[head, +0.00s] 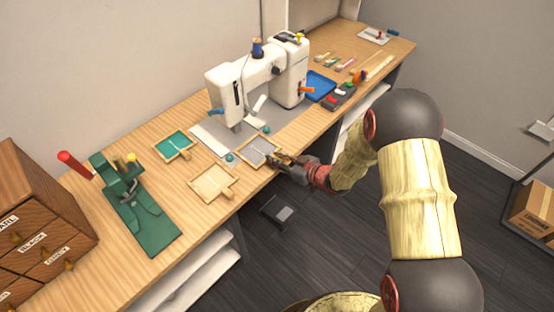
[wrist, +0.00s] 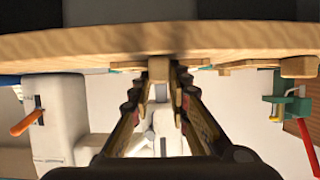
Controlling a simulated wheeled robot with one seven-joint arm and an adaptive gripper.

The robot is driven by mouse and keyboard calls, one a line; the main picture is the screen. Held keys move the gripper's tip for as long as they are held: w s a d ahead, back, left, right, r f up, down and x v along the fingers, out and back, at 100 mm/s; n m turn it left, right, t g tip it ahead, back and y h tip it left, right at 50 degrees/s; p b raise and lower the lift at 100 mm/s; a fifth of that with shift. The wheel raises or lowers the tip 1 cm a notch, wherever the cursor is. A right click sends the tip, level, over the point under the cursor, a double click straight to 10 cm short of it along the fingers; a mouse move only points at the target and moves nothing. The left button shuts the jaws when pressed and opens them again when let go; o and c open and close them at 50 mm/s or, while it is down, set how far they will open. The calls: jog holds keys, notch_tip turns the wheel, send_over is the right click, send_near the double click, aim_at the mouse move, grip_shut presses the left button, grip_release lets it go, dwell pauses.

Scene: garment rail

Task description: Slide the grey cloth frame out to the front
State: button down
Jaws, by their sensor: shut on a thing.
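The grey cloth frame (head: 259,151) is a small wooden frame with grey cloth inside. It lies at the front edge of the wooden table, in front of the sewing machine (head: 239,98). My gripper (head: 279,161) reaches in from the right at its front corner. In the wrist view, my gripper (wrist: 158,88) is shut on the frame's wooden tab (wrist: 158,68), just by the table edge; the rest of the frame is mostly hidden there.
A cream cloth frame (head: 212,181) lies to the left, a teal one (head: 174,145) behind it. Teal spools (head: 230,157) sit close beside the grey frame. A green press (head: 137,214) and wooden drawers (head: 40,240) stand further left. Open floor lies in front of the table.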

jog(key=c, duration=1.6)
grip_release()
jog(key=v, duration=1.2)
